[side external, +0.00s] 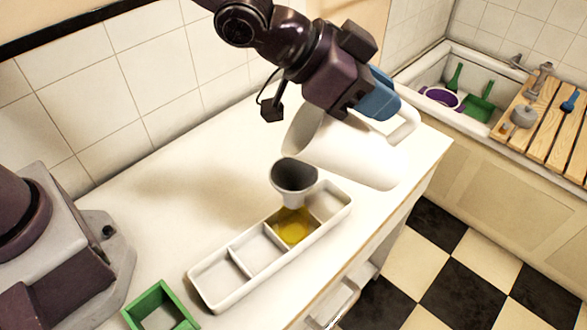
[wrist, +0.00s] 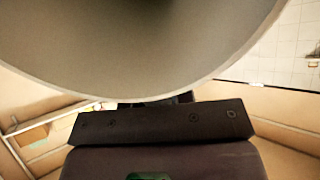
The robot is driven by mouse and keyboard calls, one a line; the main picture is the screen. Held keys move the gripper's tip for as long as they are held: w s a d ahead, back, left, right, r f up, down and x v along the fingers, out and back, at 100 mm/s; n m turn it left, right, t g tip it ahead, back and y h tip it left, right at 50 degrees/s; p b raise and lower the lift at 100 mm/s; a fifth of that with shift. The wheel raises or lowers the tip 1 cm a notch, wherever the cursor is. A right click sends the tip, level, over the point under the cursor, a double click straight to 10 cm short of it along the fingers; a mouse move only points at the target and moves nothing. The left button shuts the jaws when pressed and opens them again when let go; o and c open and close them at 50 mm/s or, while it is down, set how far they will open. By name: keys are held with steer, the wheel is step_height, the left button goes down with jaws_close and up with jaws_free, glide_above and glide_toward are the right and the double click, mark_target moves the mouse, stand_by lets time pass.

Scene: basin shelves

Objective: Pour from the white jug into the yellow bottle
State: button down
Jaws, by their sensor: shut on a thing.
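The white jug (side external: 350,152) hangs in the air above the counter, held by my gripper (side external: 392,110), which is shut on its handle side. The jug is tilted well over, with its mouth to the left, near and above the grey funnel (side external: 294,177). No stream of liquid shows. The funnel stands over the yellow bottle (side external: 296,228), which sits in a compartment of the white tray (side external: 219,294). The funnel hides the bottle's top. In the wrist view, the jug's round rim and shaded inside (wrist: 150,50) fill the upper part; the contents cannot be made out.
A green open box (side external: 160,308) stands at the counter's front left. The tray's other visible compartments look empty. A tiled wall (side external: 75,95) runs behind. A sink with a purple bowl (side external: 440,97) and a wooden rack (side external: 545,115) are at the right. The back counter is clear.

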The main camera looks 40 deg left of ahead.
steer(key=shift+s+a+t+h, duration=0.3)
steer(key=shift+a+t+h, duration=0.05)
steer(key=shift+t+h, duration=0.15)
stand_by(1.8)
steer(key=shift+s+a+r, duration=0.15)
steer(key=shift+s, duration=0.05)
stand_by(3.2)
steer(key=shift+w+d, duration=0.2)
steer(key=shift+w, duration=0.05)
steer(key=shift+w+d+g+y, duration=0.2)
steer(key=shift+w+g+y, duration=0.1)
steer(key=shift+w+d+g+y, duration=0.25)
steer(key=shift+g+y, duration=0.25)
steer(key=shift+w+d+f+g+y, duration=0.15)
steer(key=shift+d+f+g+y, duration=0.05)
steer(key=shift+f, duration=0.2)
steer(key=shift+w+d+f+g+y, duration=0.1)
steer(key=shift+d+f+g+y, duration=0.1)
steer(key=shift+f, duration=0.2)
steer(key=shift+w+d+g+y, duration=0.1)
steer(key=shift+w+g+y, duration=0.05)
steer(key=shift+g+y, duration=0.25)
